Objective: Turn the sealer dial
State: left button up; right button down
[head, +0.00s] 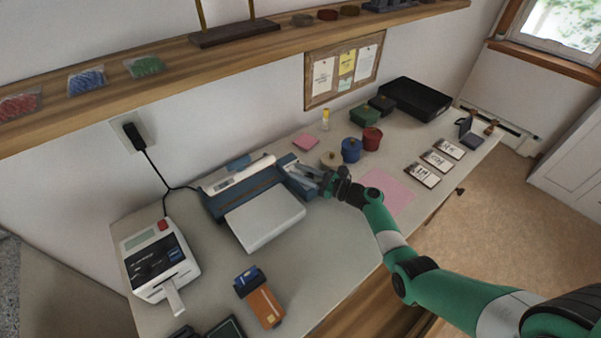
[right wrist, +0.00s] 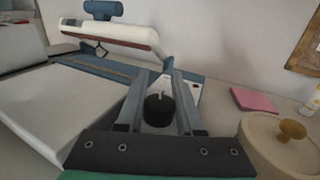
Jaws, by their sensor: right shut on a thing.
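The blue sealer (head: 232,195) stands on the table toward the back left, with its pale sealing arm (head: 240,173) raised at a slant. The sealing arm also shows in the right wrist view (right wrist: 115,35). The black dial (right wrist: 159,109) is on the sealer's right end, with a pale pointer mark on its top. My right gripper (head: 303,174) reaches in from the right over that end. In the right wrist view the fingers (right wrist: 160,100) stand on both sides of the dial and are shut on it. In the head view the dial is hidden. My left gripper is not in view.
A white platform (head: 265,218) lies in front of the sealer. A cream pot with a knob (right wrist: 285,145) stands close right of the gripper; blue (head: 351,150) and red (head: 372,139) pots are beyond. A label printer (head: 160,262) is at left. A shelf (head: 200,62) runs above.

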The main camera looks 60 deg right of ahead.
dwell(0.3)
jog(key=c, duration=0.5)
grip_release()
jog(key=shift+c, duration=0.2)
jog(key=shift+s, duration=0.1)
